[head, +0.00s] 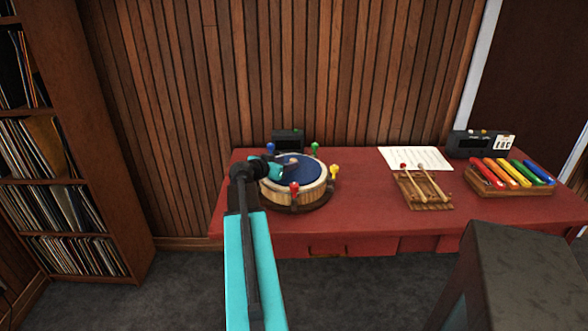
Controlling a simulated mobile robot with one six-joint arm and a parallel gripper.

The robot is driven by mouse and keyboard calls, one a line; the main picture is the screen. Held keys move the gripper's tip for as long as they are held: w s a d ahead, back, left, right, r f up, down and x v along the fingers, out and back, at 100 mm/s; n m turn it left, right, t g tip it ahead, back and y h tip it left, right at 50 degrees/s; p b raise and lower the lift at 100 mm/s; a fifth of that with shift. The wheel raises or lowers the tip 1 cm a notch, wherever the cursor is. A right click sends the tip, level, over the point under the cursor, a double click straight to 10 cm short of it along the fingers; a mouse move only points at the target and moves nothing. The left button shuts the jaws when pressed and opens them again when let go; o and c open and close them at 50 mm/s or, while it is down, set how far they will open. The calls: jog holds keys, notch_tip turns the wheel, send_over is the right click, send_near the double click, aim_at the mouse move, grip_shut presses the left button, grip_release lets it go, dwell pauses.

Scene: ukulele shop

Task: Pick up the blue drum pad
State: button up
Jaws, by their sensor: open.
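The blue drum pad (310,174) is the dark blue round top of a wooden drum (279,193) on the left part of the red table. Coloured knobs, red, yellow, green and blue, stand around the drum's rim. My arm reaches up from the bottom of the head view to the drum. My gripper (289,161) is open over the left part of the blue pad and hides some of it. I cannot tell whether the fingers touch the pad.
The red table (365,215) also holds a small dark device (288,140) behind the drum, a paper sheet (415,157), a wooden rack with two mallets (427,190), a coloured xylophone (512,174) and a dark clock-like box (468,143). A record shelf (75,165) stands left.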

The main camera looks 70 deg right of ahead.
aim_at(292, 160)
jog(key=shift+d, duration=0.2)
jog(key=shift+p+x, duration=0.8)
jog(key=shift+x, duration=1.8)
jog(key=shift+c, duration=0.2)
grip_shut()
